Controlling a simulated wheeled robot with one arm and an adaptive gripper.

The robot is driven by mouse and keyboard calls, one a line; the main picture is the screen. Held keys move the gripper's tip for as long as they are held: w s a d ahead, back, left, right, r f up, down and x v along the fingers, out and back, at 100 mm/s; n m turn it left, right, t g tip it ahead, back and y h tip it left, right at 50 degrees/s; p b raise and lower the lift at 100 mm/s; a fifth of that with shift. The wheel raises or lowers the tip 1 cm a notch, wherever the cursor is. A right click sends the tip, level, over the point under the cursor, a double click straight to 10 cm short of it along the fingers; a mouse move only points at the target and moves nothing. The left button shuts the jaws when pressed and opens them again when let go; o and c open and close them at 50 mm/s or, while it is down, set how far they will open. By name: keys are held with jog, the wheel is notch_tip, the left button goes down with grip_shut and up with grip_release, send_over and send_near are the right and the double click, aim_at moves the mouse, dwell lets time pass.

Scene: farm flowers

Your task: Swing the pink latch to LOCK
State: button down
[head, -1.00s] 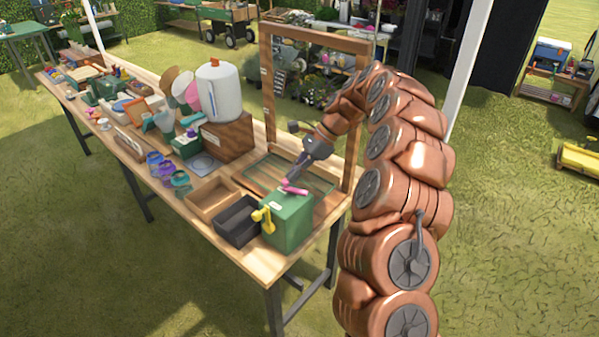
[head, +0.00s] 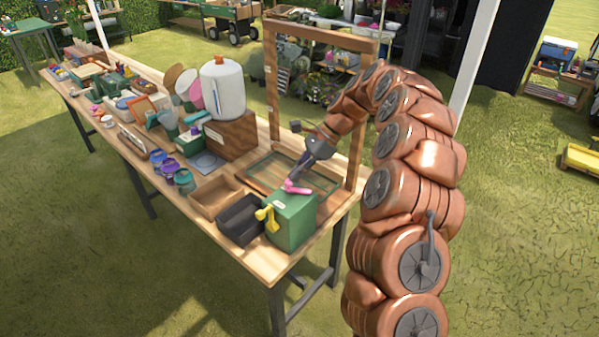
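The pink latch (head: 297,188) lies on top of a green box (head: 293,222) near the front end of the wooden table. My gripper (head: 291,183) reaches down from behind the box, its tip at the latch. The fingers look close together, but they are too small to tell whether they are open, shut or holding the latch. A LOCK mark cannot be read at this size. A yellow handle (head: 266,216) is on the left face of the box.
A black bin (head: 240,222) and a wooden tray (head: 213,196) stand left of the box. A wooden frame (head: 361,120) rises behind it. A white tank (head: 222,88) on a wooden block (head: 231,137) stands farther back. Grass around the table is open.

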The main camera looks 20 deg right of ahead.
jog(key=shift+s+a+f, duration=0.15)
jog(key=shift+s+a, duration=0.35)
jog(key=shift+a, duration=0.1)
dwell(2.8)
jog(key=shift+w+a, duration=0.1)
jog(key=shift+d, duration=1)
jog(key=v, duration=1.2)
jog(key=shift+a, duration=0.1)
dwell(0.5)
